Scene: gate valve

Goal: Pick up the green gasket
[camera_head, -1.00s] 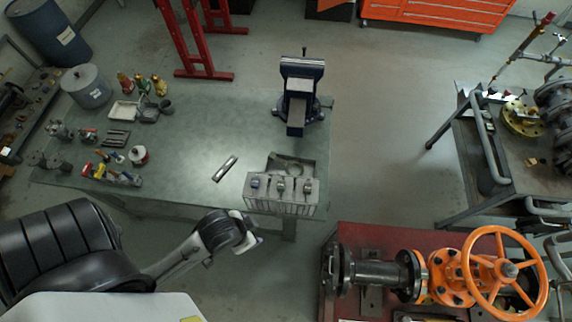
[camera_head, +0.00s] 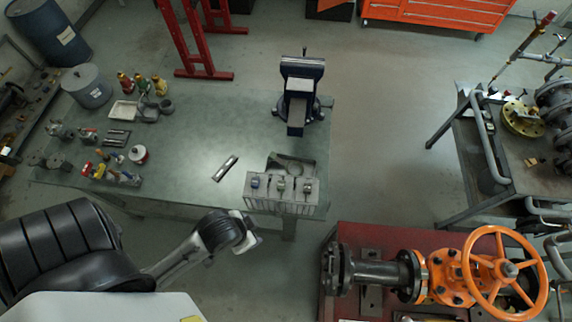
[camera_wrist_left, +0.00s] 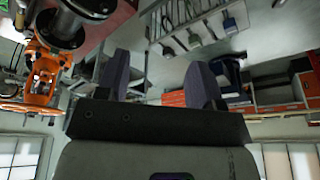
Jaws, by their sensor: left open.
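I cannot make out a clearly green gasket in either view. A dark ring-like shape lies in a shallow tray (camera_head: 312,168) behind the grey tool holder on the workbench (camera_head: 205,130); its colour and identity are unclear. My left gripper (camera_head: 252,240) is in front of the bench's near edge, just left of and below the tool holder, apart from it. In the left wrist view its two dark fingers (camera_wrist_left: 160,82) stand wide apart with nothing between them. My right gripper is not in view.
The grey tool holder (camera_head: 281,195) stands at the bench's near right corner. A flat metal piece (camera_head: 225,168) lies left of it, and a blue vise (camera_head: 298,95) stands behind. An orange-wheeled valve (camera_head: 503,270) sits on a red stand at right. The bench middle is clear.

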